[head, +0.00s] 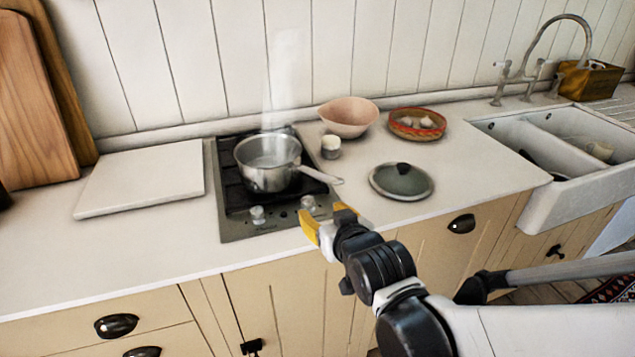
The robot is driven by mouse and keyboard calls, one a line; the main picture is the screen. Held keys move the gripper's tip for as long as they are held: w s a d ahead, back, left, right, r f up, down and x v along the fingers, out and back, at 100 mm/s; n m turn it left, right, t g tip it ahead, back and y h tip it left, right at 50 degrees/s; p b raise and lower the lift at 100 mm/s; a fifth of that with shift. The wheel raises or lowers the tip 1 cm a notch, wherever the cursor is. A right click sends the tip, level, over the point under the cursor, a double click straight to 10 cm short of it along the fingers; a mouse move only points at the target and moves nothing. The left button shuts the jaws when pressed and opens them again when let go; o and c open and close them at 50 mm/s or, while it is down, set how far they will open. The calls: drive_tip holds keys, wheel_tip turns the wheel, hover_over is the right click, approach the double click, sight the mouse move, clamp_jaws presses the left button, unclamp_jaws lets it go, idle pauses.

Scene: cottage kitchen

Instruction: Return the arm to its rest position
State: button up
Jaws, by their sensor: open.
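My gripper (326,223) has yellow fingertips and is open and empty. It is in front of the counter's front edge, near the knobs of the hob (238,213). My dark arm reaches in from the lower right. A steel saucepan (266,178) stands on the hob with steam rising from it, and its handle points right, behind my gripper in the picture. A dark lid (400,183) with a black knob lies on the counter to the right of the pan. The gripper appears apart from both.
A pink bowl (348,117), a small jar (330,147) and a patterned basket (417,136) with pale items stand behind the lid. A white board (142,180) lies left of the hob. A white double sink (545,195) with a tap (530,80) is at right. The front left counter is clear.

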drive_tip(key=shift+s+d+r, duration=0.1)
drive_tip(key=shift+s, duration=0.05)
drive_tip(key=s+d+m+g+h, duration=0.3)
drive_tip(key=s+d+g, duration=0.3)
drive_tip(key=s+d, duration=0.9)
drive_tip(key=shift+s+f+h, duration=0.4)
drive_tip(key=shift+s+f, duration=0.05)
drive_tip(key=shift+s, duration=0.5)
drive_tip(key=shift+c, duration=0.2)
